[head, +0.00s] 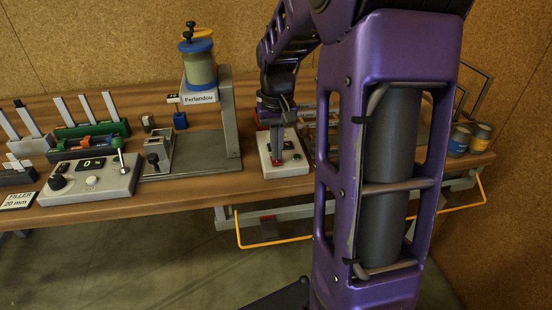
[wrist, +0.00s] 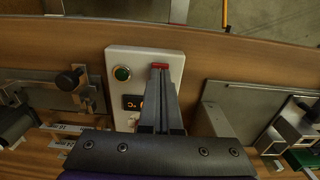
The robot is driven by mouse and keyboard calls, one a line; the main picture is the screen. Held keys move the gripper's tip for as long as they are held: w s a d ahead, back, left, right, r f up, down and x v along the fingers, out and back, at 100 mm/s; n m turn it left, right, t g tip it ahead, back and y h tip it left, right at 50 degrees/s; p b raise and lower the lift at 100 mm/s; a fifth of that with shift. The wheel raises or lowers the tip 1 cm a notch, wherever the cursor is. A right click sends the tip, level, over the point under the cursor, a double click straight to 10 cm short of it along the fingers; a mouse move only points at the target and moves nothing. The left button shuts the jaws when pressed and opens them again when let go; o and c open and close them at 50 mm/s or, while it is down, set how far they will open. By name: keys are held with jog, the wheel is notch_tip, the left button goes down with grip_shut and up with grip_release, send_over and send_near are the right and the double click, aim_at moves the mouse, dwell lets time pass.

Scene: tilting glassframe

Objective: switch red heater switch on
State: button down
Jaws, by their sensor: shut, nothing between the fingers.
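A white control box (wrist: 117,63) stands near the bench's front edge; the head view also shows it (head: 291,171). In the wrist view it has a round green button (wrist: 122,73), a dark display with orange digits (wrist: 132,102) and a red switch (wrist: 160,66). My gripper (wrist: 160,72) is shut and empty, its fingertips right at the red switch and covering part of it. In the head view my gripper (head: 277,160) points down over the box. I cannot tell whether the fingertips touch the switch or which way it is set.
A stand with a clear container labelled Ferlandou (head: 200,75) is left of the box. Another control panel (head: 90,180) and green rack (head: 92,130) are farther left. Small cans (head: 459,140) stand at the right. My arm hides the bench right of the box.

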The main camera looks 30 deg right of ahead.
jog(key=shift+f, duration=0.7)
jog(key=shift+r, duration=0.1)
notch_tip(320, 180, up, 7)
jog(key=p, duration=0.5)
jog(key=shift+p, duration=0.35)
dwell(0.4)
